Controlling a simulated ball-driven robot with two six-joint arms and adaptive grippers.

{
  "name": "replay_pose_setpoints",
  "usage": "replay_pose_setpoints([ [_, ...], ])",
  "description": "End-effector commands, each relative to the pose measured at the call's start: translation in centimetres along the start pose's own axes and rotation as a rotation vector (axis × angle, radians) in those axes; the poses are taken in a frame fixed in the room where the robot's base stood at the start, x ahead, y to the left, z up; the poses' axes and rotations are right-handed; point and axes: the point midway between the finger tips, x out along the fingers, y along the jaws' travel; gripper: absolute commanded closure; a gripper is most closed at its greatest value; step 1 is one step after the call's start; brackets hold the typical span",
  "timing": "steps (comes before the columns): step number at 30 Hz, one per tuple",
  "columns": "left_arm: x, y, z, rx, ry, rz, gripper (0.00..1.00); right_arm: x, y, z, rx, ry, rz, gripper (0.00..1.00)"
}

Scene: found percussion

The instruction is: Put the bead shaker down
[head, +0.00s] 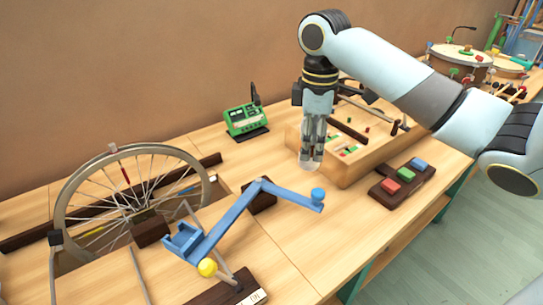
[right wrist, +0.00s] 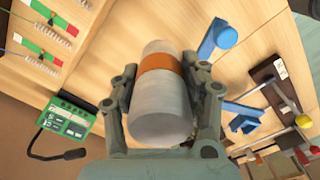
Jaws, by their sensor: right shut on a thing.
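The bead shaker (right wrist: 160,110) is a pale grey cylinder with an orange band, seen large in the right wrist view. It also shows in the head view as a pale, see-through cylinder (head: 310,158) pointing down. My right gripper (right wrist: 165,88) is shut on it, with one finger on each side. In the head view the right gripper (head: 315,128) is at the left front corner of the wooden box with sliders. I cannot tell whether the shaker's lower end touches the table. My left gripper is not in view.
A green device (head: 246,119) stands behind and left. A blue lever arm (head: 235,220) with a blue knob is in front. A spoked wheel (head: 130,200) is at left. The slider box (head: 345,173) and a dark block with coloured buttons (head: 403,183) are at right. Bare table lies in front of the box.

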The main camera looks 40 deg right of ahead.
Motion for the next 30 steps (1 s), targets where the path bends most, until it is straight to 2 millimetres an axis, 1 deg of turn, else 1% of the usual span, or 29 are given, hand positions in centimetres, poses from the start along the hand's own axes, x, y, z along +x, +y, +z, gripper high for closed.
replay_pose_setpoints([
  [1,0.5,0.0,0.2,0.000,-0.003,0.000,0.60,0.9,0.6,-1.1,0.002,0.006,-0.006,0.91],
  [6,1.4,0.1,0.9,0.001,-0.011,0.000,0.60,3.5,3.7,-4.2,0.003,0.005,-0.006,0.91],
  [9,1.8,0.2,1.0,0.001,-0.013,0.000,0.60,4.8,5.3,-5.7,0.004,0.004,-0.003,0.91],
  [12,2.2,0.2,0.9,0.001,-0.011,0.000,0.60,5.7,6.4,-6.7,0.003,0.003,-0.003,0.91],
  [15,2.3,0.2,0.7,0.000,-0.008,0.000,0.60,6.1,6.9,-7.2,0.003,0.000,-0.002,0.91],
  [17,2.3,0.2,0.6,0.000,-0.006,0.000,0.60,6.3,7.1,-7.4,0.002,0.001,-0.001,0.91],
  [19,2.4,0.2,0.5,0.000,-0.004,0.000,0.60,6.8,7.0,-7.4,0.002,0.000,-0.002,0.91],
  [25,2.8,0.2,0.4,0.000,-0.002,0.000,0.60,9.9,7.0,-7.3,0.002,-0.002,-0.002,0.91],
  [27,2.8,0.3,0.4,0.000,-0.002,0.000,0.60,10.2,7.0,-7.3,0.002,-0.001,-0.001,0.91],
  [30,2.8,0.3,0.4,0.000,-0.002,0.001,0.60,10.1,7.1,-7.3,0.002,0.000,0.001,0.91],
])
